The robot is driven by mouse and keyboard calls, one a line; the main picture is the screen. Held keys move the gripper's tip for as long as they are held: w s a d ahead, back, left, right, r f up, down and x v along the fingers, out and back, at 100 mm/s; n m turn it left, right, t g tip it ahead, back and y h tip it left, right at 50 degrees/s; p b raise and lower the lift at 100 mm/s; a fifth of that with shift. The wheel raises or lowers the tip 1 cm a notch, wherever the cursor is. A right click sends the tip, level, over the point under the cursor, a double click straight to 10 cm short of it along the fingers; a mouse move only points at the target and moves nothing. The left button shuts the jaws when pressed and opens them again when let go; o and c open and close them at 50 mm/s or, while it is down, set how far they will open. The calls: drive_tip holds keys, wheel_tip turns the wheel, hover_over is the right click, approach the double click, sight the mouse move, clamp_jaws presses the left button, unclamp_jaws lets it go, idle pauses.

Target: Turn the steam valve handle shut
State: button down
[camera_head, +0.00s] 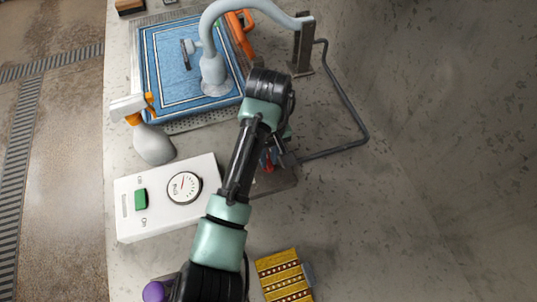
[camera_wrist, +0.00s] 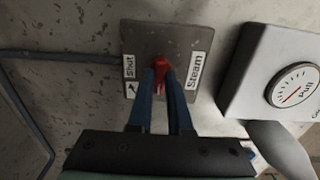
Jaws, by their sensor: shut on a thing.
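The red steam valve handle (camera_wrist: 159,62) is on a grey metal plate (camera_wrist: 165,38) in the wrist view. The plate has a "Shut" label (camera_wrist: 130,67) with an arrow on the left and a "Steam" label (camera_wrist: 195,71) on the right. My gripper (camera_wrist: 161,76) is shut on the handle, with a blue finger on each side. The fingers hide much of the handle, so its exact angle is hard to tell. In the head view my arm covers most of the plate (camera_head: 283,181), and only a little red (camera_head: 267,161) shows.
A white control box (camera_head: 150,214) with a green switch and a dial stands left of the plate. A dark pipe (camera_head: 345,100) runs to the right. A yellow patterned item (camera_head: 284,277) lies nearer.

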drive_tip(key=shift+r+m+p, duration=0.1)
drive_tip(key=shift+m+p, duration=0.3)
drive_tip(key=m+p, duration=0.2)
drive_tip(key=m, duration=0.1)
drive_tip(key=shift+r, duration=0.1)
drive_tip(key=m+p, duration=0.3)
drive_tip(key=m, duration=0.2)
drive_tip(key=m+p, duration=0.2)
drive_tip(key=m, duration=0.3)
drive_tip(key=shift+m+p, duration=0.6)
drive_tip(key=shift+m, duration=1.4)
drive_tip(key=c, duration=0.8)
unclamp_jaws()
drive_tip(key=shift+c, duration=0.2)
